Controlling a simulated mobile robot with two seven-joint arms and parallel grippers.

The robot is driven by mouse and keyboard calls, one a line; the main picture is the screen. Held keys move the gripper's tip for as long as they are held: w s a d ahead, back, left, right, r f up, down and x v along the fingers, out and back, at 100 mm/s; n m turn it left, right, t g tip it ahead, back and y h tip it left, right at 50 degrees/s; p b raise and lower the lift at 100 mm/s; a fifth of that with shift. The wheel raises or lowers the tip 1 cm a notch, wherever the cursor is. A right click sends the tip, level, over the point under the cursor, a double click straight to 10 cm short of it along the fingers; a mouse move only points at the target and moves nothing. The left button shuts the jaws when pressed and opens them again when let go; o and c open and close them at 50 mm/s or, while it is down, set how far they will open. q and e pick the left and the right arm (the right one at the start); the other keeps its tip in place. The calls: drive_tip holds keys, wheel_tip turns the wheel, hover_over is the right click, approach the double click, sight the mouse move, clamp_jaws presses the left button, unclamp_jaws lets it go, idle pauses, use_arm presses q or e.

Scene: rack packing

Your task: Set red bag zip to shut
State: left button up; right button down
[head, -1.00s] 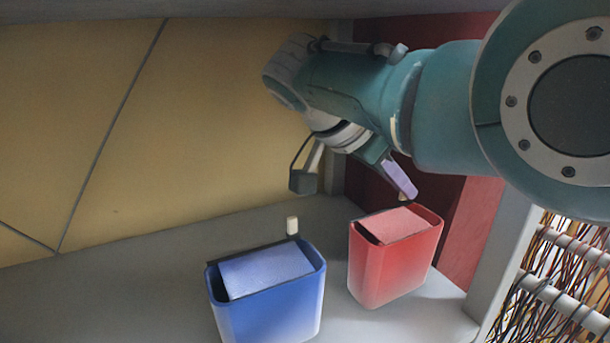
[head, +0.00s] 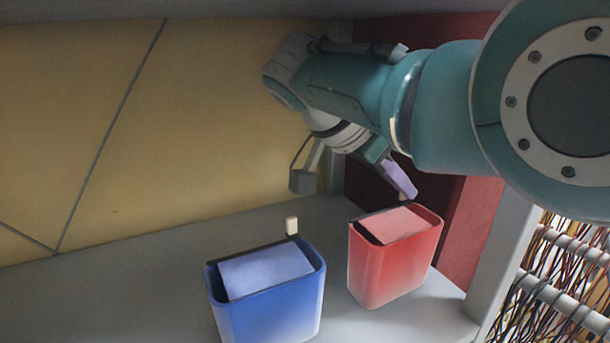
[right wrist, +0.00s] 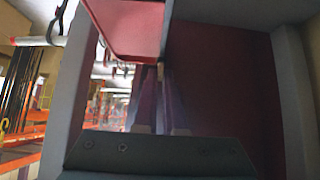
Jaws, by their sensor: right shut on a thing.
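The red bag (head: 380,275) is an open-topped, box-shaped container standing upright on the grey shelf. A pale red panel (head: 397,224) covers most of its top, with a dark gap along the left and back edge. My right gripper (head: 402,191) reaches down from above to its back rim. It is shut on a small pale tab, the red bag's zip, mostly hidden by the lilac finger. In the right wrist view the red bag (right wrist: 130,32) is at the top, and the gripper's fingers (right wrist: 160,68) are close together just below its edge. My left gripper is not in view.
A blue bag (head: 265,315) stands to the left, with a pale blue panel and a small cream tab (head: 292,226) at its back rim. A yellow wall (head: 150,130) is behind. A grey post (head: 495,265) and cable racks are at right. The shelf left of the blue bag is clear.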

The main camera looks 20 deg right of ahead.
drive_tip(key=shift+d, duration=0.75)
drive_tip(key=c, duration=1)
unclamp_jaws()
drive_tip(key=shift+a, duration=0.1)
